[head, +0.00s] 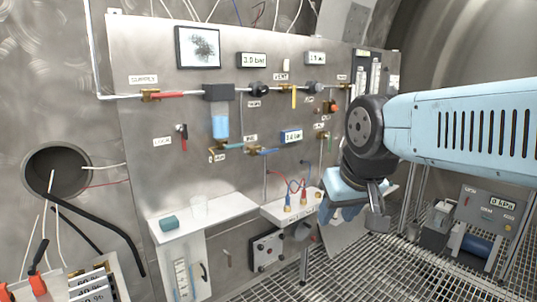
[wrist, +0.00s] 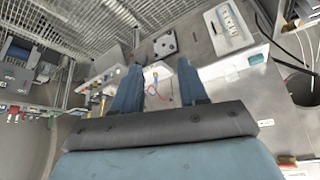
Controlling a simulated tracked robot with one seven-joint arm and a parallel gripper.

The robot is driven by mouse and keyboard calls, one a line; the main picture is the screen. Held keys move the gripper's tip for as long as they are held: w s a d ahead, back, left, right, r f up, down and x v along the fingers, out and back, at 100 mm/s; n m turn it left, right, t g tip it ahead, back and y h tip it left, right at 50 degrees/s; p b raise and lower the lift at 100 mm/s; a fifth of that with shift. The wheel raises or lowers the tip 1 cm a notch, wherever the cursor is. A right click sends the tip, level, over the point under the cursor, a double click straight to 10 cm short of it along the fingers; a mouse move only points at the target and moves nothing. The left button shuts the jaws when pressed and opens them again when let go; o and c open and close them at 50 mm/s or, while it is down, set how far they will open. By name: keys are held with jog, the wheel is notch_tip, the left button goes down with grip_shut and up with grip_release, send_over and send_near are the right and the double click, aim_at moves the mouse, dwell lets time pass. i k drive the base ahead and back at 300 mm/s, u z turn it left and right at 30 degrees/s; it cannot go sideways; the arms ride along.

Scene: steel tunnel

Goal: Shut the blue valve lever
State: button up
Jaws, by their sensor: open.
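The blue valve lever (head: 268,151) is on a brass valve on the steel panel, left of the lower display, in the head view. It lies nearly level, pointing right along the pipe line. A teal lever (head: 232,146) sits on another brass valve just left of it. My gripper (head: 333,214) is below and right of the blue lever, pointing down near the small shelf, clear of the lever. The wrist view shows my gripper (wrist: 160,78) with its two blue fingers apart and nothing between them. I cannot pick out the blue lever in the wrist view.
Other levers are red (head: 170,95), yellow (head: 293,98) and another red (head: 184,141). The small shelf (head: 283,215) carries connectors with red and blue hoses. A white shelf (head: 205,218) holds a teal block (head: 169,223) and a clear cup. Open space lies before the panel.

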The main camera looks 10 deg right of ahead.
aim_at(260, 153)
jog(key=u, duration=0.05)
jog(key=k, duration=0.65)
jog(key=z, duration=0.2)
jog(key=i, duration=0.55)
jog(key=z, duration=0.4)
jog(key=i, duration=1.3)
jog(key=u, duration=0.3)
